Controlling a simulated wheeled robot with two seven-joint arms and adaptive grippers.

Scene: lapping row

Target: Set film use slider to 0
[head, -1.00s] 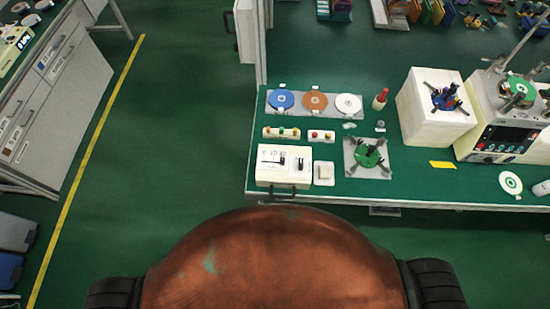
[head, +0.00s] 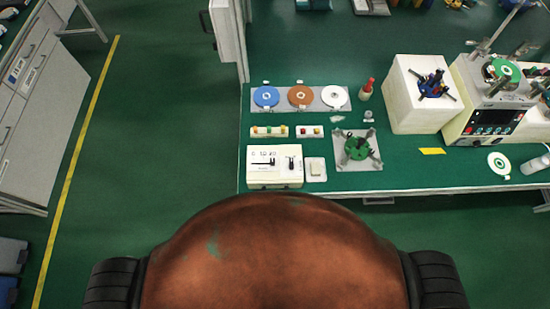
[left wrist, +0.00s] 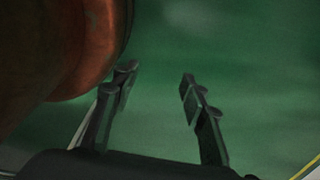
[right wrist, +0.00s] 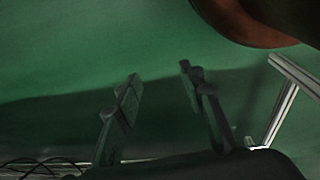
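A cream control box (head: 274,167) stands at the near left corner of the green bench. Its top carries a dark horizontal slot with a small slider knob (head: 271,163) and a second, upright black control (head: 291,163) to the right. The lettering is too small to read, so I cannot tell which is film use or its setting. My left gripper (left wrist: 157,78) is open and empty over the green floor in the left wrist view. My right gripper (right wrist: 156,78) is open and empty in the right wrist view. Neither shows in the head view.
The green bench (head: 405,174) also holds a tray with blue, orange and white discs (head: 300,96), a green fixture on a plate (head: 357,147), a red bottle (head: 366,89), a white block (head: 412,105) and a machine (head: 490,122). Green floor (head: 150,150) lies clear left of the bench.

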